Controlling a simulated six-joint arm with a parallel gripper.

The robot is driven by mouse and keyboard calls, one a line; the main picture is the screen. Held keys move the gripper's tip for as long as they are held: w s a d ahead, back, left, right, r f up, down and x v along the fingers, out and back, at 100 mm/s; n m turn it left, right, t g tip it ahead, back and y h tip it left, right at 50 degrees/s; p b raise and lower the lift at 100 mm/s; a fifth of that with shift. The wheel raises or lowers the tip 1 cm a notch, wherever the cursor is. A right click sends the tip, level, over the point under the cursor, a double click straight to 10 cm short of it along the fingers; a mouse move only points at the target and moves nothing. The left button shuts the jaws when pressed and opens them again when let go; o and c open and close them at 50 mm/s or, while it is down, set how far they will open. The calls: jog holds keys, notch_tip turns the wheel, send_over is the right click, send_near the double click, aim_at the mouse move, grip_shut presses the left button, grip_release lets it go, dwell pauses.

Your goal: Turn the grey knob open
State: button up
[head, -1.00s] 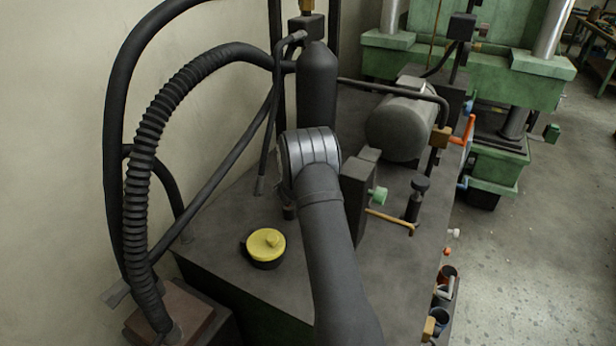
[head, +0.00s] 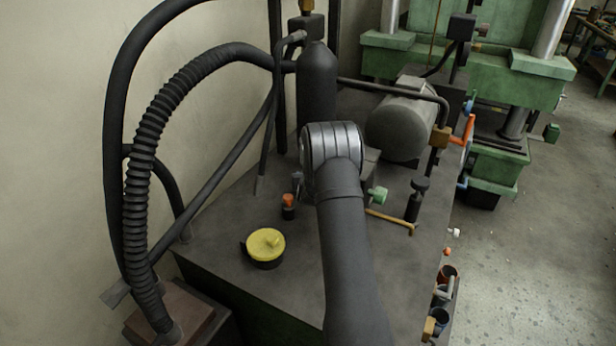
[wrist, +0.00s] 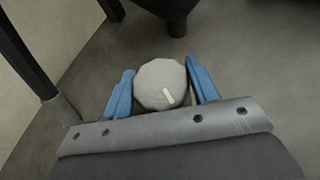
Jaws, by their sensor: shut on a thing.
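The grey knob (wrist: 160,80) is a pale, faceted round cap in the middle of the wrist view. A short white mark on its top lies near its lower edge, slightly right of centre. My gripper (wrist: 161,74) is shut on the knob, with one blue finger on its left side and one on its right. In the head view my arm hides the knob and the fingers.
On the dark machine top (head: 215,225) stand a yellow-lidded cap (head: 265,244), a small orange-topped part (head: 288,202), a green knob (head: 378,195) and a brass lever (head: 390,221). A black cylinder (head: 317,85) and a grey motor (head: 400,125) stand behind.

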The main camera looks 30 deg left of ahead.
jog(key=shift+r, duration=0.15)
dwell(0.3)
jog(key=o, duration=1)
jog(key=v, duration=0.7)
jog(key=shift+s, duration=0.2)
jog(key=shift+d, duration=0.1)
